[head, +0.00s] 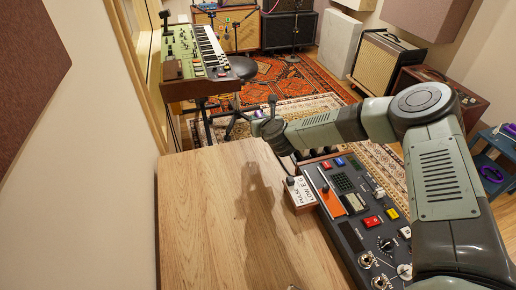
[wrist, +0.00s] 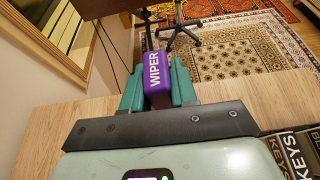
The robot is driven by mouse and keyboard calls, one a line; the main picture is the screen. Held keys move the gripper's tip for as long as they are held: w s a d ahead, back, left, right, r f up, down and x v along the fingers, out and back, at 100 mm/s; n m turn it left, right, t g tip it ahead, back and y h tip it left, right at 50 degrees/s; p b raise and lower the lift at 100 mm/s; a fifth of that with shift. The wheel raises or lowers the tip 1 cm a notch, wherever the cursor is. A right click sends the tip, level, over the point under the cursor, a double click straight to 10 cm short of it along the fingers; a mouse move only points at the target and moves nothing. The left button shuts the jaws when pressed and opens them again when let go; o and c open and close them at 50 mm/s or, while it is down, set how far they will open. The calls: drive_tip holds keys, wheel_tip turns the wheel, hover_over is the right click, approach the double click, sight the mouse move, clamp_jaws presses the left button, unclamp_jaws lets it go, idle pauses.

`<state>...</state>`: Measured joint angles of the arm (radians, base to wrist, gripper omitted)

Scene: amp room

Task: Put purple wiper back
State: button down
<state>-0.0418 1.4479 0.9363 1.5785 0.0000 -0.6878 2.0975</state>
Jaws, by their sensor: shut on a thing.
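The purple wiper (wrist: 155,72), with white "WIPER" lettering, is between the green fingers of my gripper (wrist: 158,92) in the wrist view. My gripper is shut on it, and its far end points away past the table edge. In the head view my gripper (head: 266,122) is above the far end of the wooden table (head: 215,215). Only a small purple bit of the wiper (head: 258,113) shows there; the rest is hidden by the gripper.
A control panel (head: 350,238) with buttons and knobs lies along the table's right side, with a white-labelled block (head: 301,193) at its left edge. A keyboard (head: 200,52) stands beyond the table. A blue cart (head: 500,142) with purple items is at right. The table's left part is clear.

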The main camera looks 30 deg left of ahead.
sight(258, 149)
drive_tip(key=f, duration=0.9)
drive_tip(key=shift+a+f, duration=0.25)
drive_tip(key=shift+f, duration=0.15)
drive_tip(key=shift+f, duration=0.15)
drive_tip(key=c, duration=0.9)
unclamp_jaws()
drive_tip(key=shift+d+r, duration=0.1)
drive_tip(key=shift+r, duration=0.1)
drive_tip(key=v, duration=1.2)
